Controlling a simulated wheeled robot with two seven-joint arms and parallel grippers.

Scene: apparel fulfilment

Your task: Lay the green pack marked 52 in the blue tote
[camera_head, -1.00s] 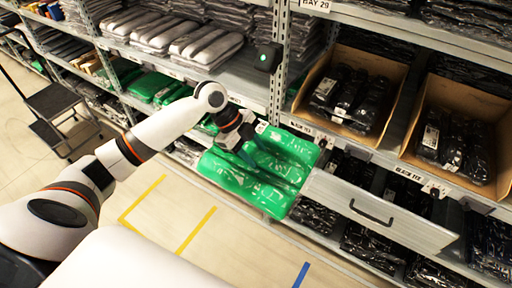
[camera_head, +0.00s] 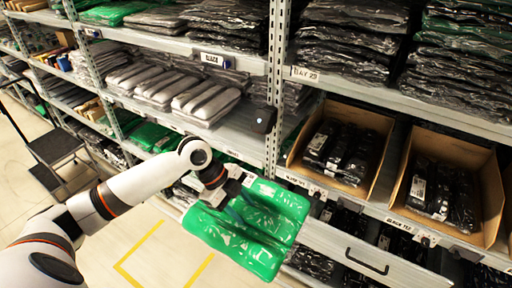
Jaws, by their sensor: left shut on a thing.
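A green plastic-wrapped pack (camera_head: 240,232) hangs from my left gripper (camera_head: 236,199), in front of the lower shelf. The gripper is shut on its upper part. No number can be read on the pack, so I cannot tell whether it is marked 52. The blue tote is not in view. My right gripper is not in view.
Shelving fills the back, with a metal upright (camera_head: 277,90) in the middle. Cardboard bins (camera_head: 378,120) of black packs stand at right, above a grey drawer front (camera_head: 365,262). Grey packs (camera_head: 205,100) lie at left. A step stool (camera_head: 55,146) stands on the floor at far left.

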